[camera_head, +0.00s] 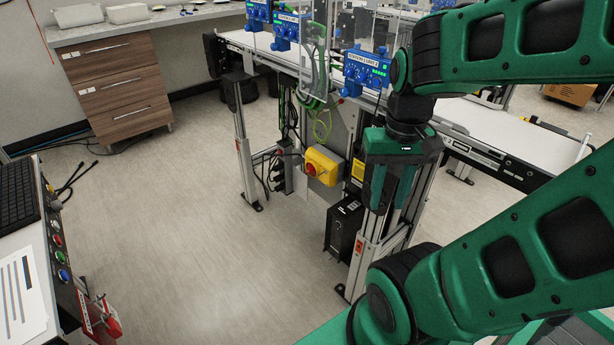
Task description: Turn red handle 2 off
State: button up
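A red rotary handle (312,169) sits on the front of a yellow switch box (324,165) on the conveyor frame, in the middle of the head view. No number is readable on it, and its exact angle is too small to tell. My gripper (391,200) points down in front of the frame, to the right of the yellow box and apart from it. Its two green fingers look spread with a gap between them, and nothing shows in the gap. The tips are partly lost against the metal posts behind.
The conveyor belt (483,123) runs behind my arm, with blue control units (366,71) along it. A black box (343,229) stands below the yellow box. A control panel (62,255) with push buttons is at left. The floor (190,225) between is clear.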

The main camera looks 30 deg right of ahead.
aim_at(311, 169)
jog(key=z, duration=0.05)
jog(key=i, duration=1)
jog(key=u, duration=0.05)
